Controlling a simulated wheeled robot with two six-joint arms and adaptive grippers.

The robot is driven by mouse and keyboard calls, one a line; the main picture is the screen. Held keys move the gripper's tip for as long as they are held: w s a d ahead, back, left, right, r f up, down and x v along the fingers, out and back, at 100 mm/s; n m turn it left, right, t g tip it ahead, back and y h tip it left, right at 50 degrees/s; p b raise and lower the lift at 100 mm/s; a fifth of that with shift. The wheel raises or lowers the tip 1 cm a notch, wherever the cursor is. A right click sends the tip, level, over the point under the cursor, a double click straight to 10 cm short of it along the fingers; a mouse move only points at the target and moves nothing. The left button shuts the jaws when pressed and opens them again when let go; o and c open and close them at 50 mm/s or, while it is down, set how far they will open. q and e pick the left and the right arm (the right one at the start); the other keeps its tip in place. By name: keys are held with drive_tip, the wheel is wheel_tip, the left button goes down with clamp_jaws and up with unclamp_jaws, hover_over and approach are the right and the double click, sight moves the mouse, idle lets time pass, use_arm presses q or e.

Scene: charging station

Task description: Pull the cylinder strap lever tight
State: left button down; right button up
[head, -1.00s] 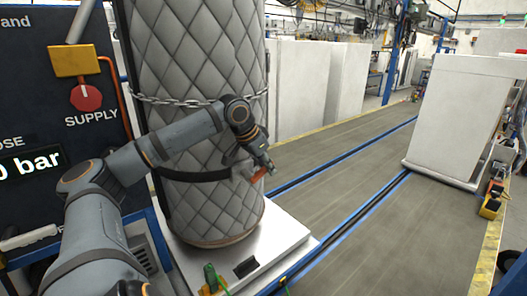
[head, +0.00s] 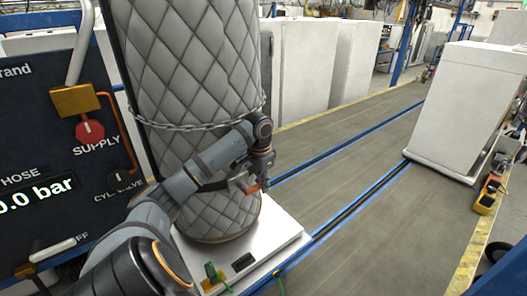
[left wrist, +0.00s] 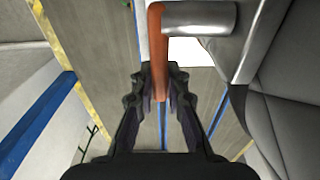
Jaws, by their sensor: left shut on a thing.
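The cylinder (head: 190,65) is tall, upright and wrapped in grey quilted padding. A dark strap (head: 214,186) runs around its lower part, partly hidden behind my left arm. The orange-red strap lever (head: 253,190) is at the cylinder's right side. My left gripper (head: 258,184) is at the lever. In the left wrist view, the lever (left wrist: 156,45) runs down between the fingertips of my left gripper (left wrist: 162,80), which is shut on it. A grey metal buckle part (left wrist: 200,18) joins the lever's upper end. My right gripper is not in view.
A chain (head: 190,127) crosses the cylinder above the strap. The cylinder stands on a pale base plate (head: 283,237). A dark control panel (head: 50,150) stands at the left. Conveyor tracks (head: 370,200) run at the right, with a white cabinet (head: 455,110) beyond them.

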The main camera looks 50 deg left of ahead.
use_arm(q)
drive_tip(key=shift+s+f+g+p, duration=0.15)
drive_tip(key=shift+f+g+p, duration=0.2)
drive_tip(key=shift+g+p, duration=0.15)
drive_tip(key=c, duration=1.3)
unclamp_jaws()
